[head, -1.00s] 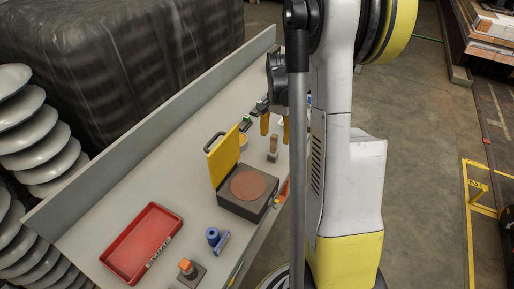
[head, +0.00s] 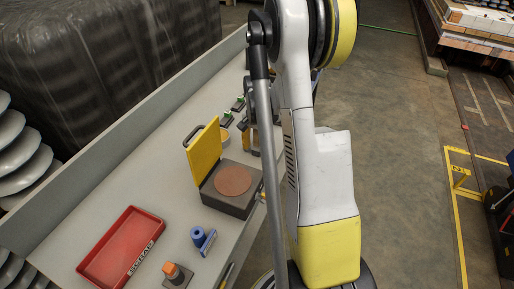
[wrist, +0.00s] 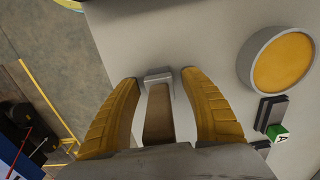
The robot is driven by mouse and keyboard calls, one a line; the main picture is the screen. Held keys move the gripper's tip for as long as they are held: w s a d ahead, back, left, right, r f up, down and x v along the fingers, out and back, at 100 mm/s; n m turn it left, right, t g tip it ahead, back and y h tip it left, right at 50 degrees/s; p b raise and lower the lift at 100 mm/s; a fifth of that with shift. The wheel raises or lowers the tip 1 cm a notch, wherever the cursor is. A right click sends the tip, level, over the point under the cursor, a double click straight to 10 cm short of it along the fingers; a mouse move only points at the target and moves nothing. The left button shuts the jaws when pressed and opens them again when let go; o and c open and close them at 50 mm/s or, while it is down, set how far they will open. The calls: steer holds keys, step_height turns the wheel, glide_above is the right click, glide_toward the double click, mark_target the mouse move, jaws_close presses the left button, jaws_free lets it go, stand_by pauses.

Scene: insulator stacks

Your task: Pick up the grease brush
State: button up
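A brown block-like handle in a grey bracket-shaped base, which looks like the grease brush (wrist: 158,115), stands on the grey bench between the fingers of my gripper (wrist: 159,80) in the wrist view. The yellow fingers are open, one on each side of it, with a visible gap on both sides. Its lower part is hidden by the gripper body in the wrist view. In the head view my arm covers most of the gripper and the brush.
A round tin with yellow-orange contents (wrist: 283,62) and a dark block with a green tag (wrist: 278,133) are to the right. On the bench (head: 100,195) stand a dark box with a raised yellow lid (head: 207,145), a red tray (head: 122,250), and blue (head: 199,237) and orange-topped (head: 173,272) items.

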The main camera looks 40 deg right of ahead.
mark_target(257, 138)
jaws_close()
steer(key=shift+r, duration=0.15)
step_height(257, 138, up, 4)
steer(key=p, duration=0.2)
steer(key=shift+r+p, duration=0.25)
steer(key=shift+p, duration=0.05)
steer(key=s+d+r+p, duration=0.1)
steer(key=s+d+r, duration=0.1)
steer(key=s, duration=0.3)
steer(key=s+d+r+p, duration=0.2)
steer(key=s+r, duration=0.2)
steer(key=s, duration=0.1)
steer(key=shift+s+d+r, duration=0.15)
steer(key=shift+s+d, duration=0.2)
steer(key=shift+d, duration=0.05)
